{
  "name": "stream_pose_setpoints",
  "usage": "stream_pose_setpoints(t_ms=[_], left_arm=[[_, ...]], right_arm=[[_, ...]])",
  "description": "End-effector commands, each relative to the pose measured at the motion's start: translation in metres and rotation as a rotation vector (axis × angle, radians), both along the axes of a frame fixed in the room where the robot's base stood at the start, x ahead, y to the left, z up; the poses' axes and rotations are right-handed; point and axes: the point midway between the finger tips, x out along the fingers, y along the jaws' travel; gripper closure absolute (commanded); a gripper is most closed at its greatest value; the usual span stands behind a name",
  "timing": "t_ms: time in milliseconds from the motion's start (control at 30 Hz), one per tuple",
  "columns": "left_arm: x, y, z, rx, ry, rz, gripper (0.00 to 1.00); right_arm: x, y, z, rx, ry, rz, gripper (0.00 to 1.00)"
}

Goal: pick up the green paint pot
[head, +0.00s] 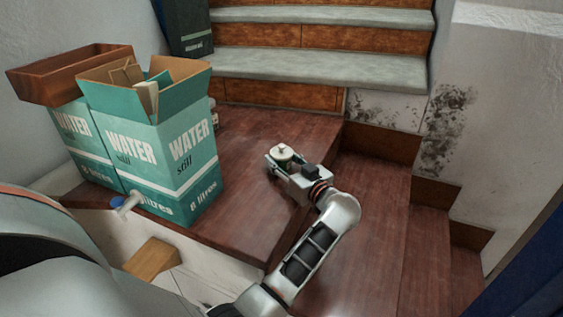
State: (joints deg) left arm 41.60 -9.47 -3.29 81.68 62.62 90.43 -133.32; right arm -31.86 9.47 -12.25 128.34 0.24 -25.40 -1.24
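My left gripper (284,160) is over the dark red wooden landing, right of the middle of the head view, its arm reaching up from the bottom edge. A small round object with a pale top and a knob (282,151) shows at its fingertips, with a finger close on its left side. Its side is mostly hidden, so I cannot tell whether it is the green paint pot. I cannot tell whether the fingers press on it. No other clear green pot shows. My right gripper is not in view.
Carpeted stairs (300,66) rise at the back. Wooden steps (385,215) drop at the right. The landing (240,195) between is clear.

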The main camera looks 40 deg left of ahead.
Motion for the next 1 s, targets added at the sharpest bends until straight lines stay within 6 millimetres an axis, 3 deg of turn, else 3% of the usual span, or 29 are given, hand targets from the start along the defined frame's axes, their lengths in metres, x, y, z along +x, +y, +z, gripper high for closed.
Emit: stream_pose_setpoints(t_ms=[33, 100, 433, 667, 800, 1000], left_arm=[[0.000, 0.000, 0.000, -0.001, 0.000, 0.000, 0.79], [0.000, 0.000, -0.001, -0.001, 0.001, 0.000, 0.89], [0.000, 0.000, 0.008, 0.000, -0.003, -0.001, 0.89], [0.001, -0.001, 0.054, -0.001, -0.015, 0.000, 0.89], [0.000, -0.001, 0.080, 0.000, -0.013, 0.000, 0.89], [-0.002, 0.003, 0.100, 0.002, -0.007, -0.003, 0.89]], right_arm=[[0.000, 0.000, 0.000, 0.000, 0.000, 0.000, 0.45], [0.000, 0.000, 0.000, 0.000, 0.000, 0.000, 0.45], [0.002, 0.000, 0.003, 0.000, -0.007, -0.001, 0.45], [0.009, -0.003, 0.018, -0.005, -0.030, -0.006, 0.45], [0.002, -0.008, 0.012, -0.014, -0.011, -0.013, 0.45], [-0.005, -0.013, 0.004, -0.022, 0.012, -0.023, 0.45]])
